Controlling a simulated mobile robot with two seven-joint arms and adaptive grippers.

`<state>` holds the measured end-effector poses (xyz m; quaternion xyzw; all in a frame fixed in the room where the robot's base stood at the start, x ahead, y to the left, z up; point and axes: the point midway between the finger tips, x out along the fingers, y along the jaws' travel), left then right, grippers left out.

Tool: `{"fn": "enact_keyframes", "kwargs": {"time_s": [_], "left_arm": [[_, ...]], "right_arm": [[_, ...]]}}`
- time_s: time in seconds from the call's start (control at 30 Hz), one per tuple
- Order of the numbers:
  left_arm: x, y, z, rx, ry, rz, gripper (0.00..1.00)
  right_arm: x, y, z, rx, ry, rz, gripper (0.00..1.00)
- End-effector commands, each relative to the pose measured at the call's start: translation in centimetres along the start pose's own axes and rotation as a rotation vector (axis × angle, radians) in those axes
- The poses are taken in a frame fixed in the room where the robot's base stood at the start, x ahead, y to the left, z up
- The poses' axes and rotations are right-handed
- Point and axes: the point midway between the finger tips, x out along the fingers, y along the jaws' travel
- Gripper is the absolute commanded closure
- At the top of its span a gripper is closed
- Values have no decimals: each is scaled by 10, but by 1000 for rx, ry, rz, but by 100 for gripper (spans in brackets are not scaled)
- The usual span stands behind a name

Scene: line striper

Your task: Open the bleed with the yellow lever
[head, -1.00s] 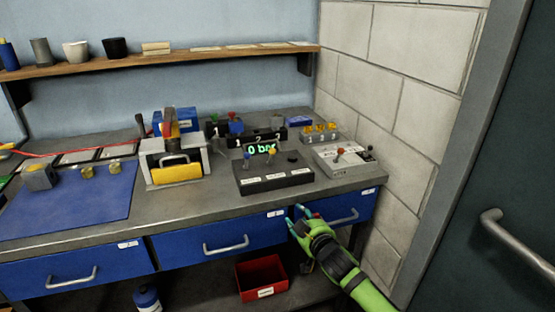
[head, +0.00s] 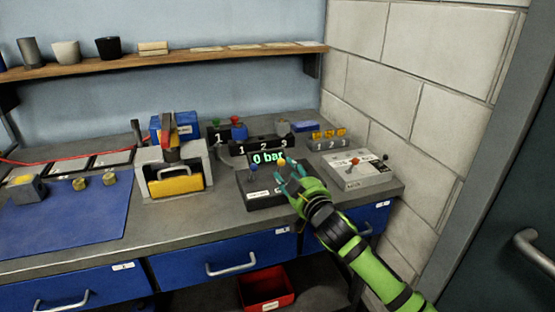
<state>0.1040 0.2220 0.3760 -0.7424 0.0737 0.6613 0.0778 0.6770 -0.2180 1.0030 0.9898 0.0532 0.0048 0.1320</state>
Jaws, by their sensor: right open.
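The black control box (head: 262,201) stands on the bench with a display (head: 268,157) reading "0 bar" at its back. A blue-knobbed lever (head: 253,168) stands at its left. The yellow lever (head: 282,164) stands near its middle, with its knob showing just beyond my fingers. My right gripper (head: 287,178) is open, over the right part of the box and close to the yellow lever. I cannot tell whether it touches the lever. The gripper hides the box's right side. My left gripper is not in view.
A light grey box (head: 358,176) with a red-knobbed lever stands right of my right arm. A grey unit with a yellow front (head: 176,184) stands to the left. A blue mat (head: 70,220) covers the bench's left. Drawers and a red bin (head: 266,289) are below.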

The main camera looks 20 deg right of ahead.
Motion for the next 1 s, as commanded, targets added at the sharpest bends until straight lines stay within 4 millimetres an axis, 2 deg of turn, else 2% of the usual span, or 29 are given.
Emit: {"fn": "enact_keyframes", "kwargs": {"time_s": [0.37,0.57,0.87,0.9,1.0], "left_arm": [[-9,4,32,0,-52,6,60],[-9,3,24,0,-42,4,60],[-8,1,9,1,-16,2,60],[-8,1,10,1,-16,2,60],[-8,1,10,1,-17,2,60]], "right_arm": [[49,0,-1,2,-1,1,56],[62,0,0,0,-1,1,56],[64,0,0,0,0,0,56],[63,0,0,0,0,0,64],[63,0,0,0,-1,0,100]]}}
